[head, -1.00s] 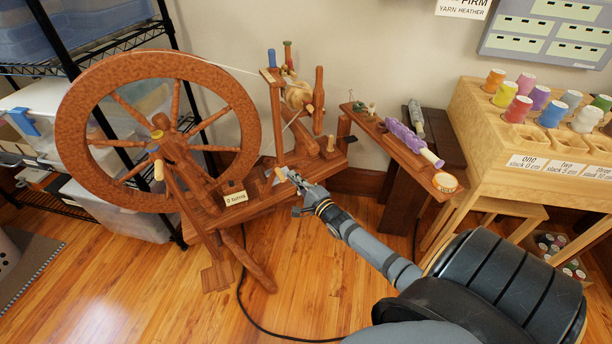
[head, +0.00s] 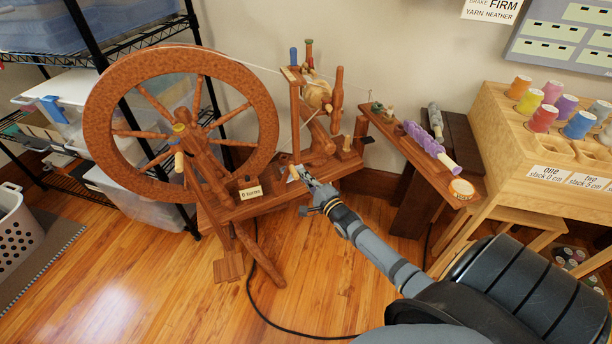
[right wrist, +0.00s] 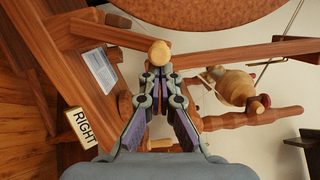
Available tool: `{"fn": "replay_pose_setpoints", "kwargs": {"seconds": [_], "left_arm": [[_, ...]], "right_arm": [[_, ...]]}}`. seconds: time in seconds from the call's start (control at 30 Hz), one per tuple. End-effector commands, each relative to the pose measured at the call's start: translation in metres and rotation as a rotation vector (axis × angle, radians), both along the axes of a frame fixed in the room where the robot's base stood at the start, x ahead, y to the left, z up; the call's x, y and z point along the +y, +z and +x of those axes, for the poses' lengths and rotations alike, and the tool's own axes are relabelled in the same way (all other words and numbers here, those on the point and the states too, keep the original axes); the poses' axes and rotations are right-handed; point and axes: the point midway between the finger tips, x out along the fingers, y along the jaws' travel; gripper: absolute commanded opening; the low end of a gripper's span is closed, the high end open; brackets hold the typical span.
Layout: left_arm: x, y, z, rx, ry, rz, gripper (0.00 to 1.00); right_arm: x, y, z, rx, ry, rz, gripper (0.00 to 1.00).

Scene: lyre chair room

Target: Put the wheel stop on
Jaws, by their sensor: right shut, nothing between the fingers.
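The brown wooden spinning wheel (head: 262,103) stands upright on its slanted bed (head: 272,206). My right gripper (head: 302,174) is at the bed, below the bobbin post, with its fingers shut and empty. In the right wrist view, a pale round wooden knob (right wrist: 160,53) sits right at the tips of my right gripper (right wrist: 159,72); I cannot tell whether they touch. I cannot tell for sure whether this knob is the wheel stop. A white card (right wrist: 101,70) lies on the wood left of the fingers. My left gripper is out of view.
A bobbin (head: 317,95) sits above the gripper. A narrow shelf (head: 412,148) with purple yarn (head: 424,139) is to the right. A spool rack (head: 500,135) stands further right. A black cable (head: 268,318) crosses the floor. Black shelving (head: 90,50) stands left.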

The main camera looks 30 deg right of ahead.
Motion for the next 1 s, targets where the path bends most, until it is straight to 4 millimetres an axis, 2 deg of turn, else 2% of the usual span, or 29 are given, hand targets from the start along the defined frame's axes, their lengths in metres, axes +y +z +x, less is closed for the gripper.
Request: {"fn": "replay_pose_setpoints", "kwargs": {"seconds": [0.17, 0.53, 0.6, 0.7, 0.83, 1.0], "left_arm": [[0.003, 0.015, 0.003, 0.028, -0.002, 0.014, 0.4], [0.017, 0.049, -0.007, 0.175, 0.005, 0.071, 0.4], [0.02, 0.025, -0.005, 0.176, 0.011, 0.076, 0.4], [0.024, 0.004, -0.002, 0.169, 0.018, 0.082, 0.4], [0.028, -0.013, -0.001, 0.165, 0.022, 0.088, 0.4], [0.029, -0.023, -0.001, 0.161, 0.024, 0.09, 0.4]], "right_arm": [[0.007, 0.008, 0.002, 0.016, 0.0, -0.068, 0.0], [0.037, 0.024, 0.009, 0.083, 0.0, -0.345, 0.0], [0.043, 0.024, 0.01, 0.095, 0.0, -0.397, 0.0], [0.05, 0.025, 0.012, 0.112, 0.0, -0.463, 0.0], [0.058, 0.024, 0.014, 0.126, 0.0, -0.523, 0.0], [0.066, 0.023, 0.016, 0.125, 0.0, -0.521, 0.0]]}}
